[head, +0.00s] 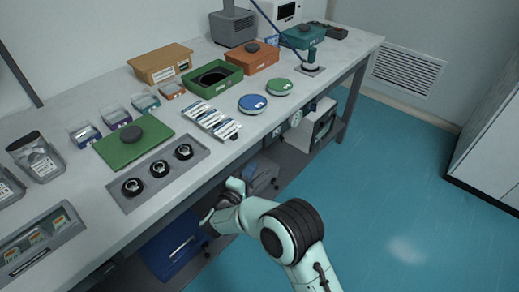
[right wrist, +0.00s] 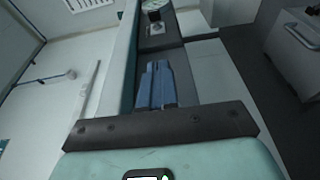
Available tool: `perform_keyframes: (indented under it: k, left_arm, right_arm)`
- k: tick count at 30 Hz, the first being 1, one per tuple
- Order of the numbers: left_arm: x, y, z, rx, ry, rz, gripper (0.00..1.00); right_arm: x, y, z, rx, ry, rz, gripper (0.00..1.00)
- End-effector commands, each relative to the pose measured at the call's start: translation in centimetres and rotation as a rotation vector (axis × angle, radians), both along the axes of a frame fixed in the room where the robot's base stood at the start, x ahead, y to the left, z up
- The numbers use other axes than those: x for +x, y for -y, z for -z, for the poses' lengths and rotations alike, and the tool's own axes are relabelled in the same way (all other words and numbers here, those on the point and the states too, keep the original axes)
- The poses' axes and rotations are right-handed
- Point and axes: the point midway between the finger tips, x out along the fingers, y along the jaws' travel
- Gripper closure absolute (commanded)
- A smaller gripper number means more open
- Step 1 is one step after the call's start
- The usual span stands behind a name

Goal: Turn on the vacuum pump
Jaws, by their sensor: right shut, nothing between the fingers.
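The vacuum pump is not clearly identifiable. My left gripper is not in view.
The bench top (head: 225,150) holds bins, a green mat (head: 120,152) and a tray with black round parts (head: 160,168). A round gauge (head: 295,118) and a boxy instrument (head: 322,128) sit below it. The blue floor (head: 400,190) at right is clear.

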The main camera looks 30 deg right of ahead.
Motion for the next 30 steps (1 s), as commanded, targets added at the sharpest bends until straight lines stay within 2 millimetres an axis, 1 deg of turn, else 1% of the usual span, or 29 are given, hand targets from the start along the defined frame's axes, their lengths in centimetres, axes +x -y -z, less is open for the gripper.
perform_keyframes:
  k: [10, 14, 17, 28, 29, 30]
  left_arm:
    - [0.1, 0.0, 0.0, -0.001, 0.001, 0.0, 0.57]
    - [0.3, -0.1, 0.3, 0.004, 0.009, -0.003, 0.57]
    - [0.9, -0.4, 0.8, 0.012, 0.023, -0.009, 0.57]
    - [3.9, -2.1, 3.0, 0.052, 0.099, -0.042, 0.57]
    - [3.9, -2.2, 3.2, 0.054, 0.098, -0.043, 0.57]
    - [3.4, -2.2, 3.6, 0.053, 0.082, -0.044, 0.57]
  right_arm:
    - [0.0, 0.1, -0.1, -0.003, -0.001, 0.003, 1.0]
    - [0.6, 0.8, 0.0, -0.002, -0.001, 0.004, 1.0]
    - [1.5, 2.1, 0.0, -0.004, 0.0, 0.005, 1.0]
    - [6.2, 8.2, 0.2, -0.002, 0.0, 0.003, 1.0]
    - [6.1, 8.8, 0.1, -0.003, -0.001, 0.005, 1.0]
    - [5.9, 9.5, 0.0, -0.003, -0.002, 0.005, 1.0]
